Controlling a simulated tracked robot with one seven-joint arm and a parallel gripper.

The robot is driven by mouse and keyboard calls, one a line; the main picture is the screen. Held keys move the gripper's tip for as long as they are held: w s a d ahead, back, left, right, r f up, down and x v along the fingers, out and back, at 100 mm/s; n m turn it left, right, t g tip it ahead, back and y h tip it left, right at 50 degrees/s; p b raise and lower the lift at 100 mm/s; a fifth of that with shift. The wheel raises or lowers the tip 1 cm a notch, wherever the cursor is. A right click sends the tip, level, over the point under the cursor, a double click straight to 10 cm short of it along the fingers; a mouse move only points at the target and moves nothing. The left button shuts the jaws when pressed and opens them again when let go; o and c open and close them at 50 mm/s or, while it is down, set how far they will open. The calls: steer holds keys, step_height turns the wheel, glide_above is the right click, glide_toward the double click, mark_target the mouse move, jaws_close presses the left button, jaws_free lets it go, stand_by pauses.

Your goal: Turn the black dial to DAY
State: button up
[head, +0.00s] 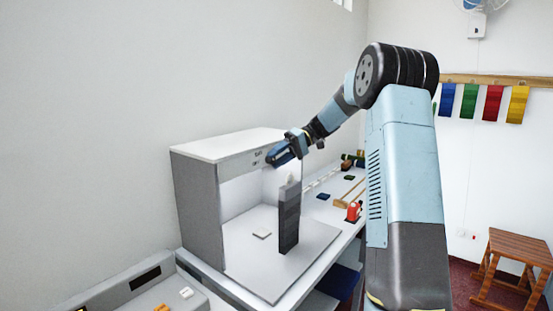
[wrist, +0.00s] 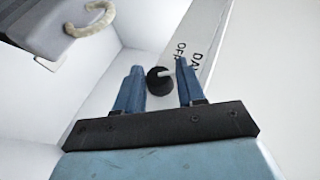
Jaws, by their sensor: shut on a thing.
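The black dial (wrist: 155,84) sits on the front panel of the grey light booth, between my gripper's two blue fingers in the wrist view. A pale pointer mark on the dial points right and slightly up in that view, toward the printed labels OFF (wrist: 181,50) and DAY (wrist: 196,61). It lies roughly on the DAY side, but I cannot tell its exact alignment. My gripper (wrist: 159,66) is shut on the dial. In the head view my gripper (head: 278,154) is at the booth's upper front edge and hides the dial.
The booth (head: 199,205) stands on a white counter against the wall. A red item (head: 353,212) stands further along the counter. A wooden stool (head: 515,250) is at the right.

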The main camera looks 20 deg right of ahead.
steer(key=shift+d, duration=0.1)
steer(key=o, duration=1)
steer(key=shift+o, duration=0.2)
steer(key=v, duration=1.3)
steer(key=shift+d, duration=0.35)
steer(key=shift+w, duration=0.1)
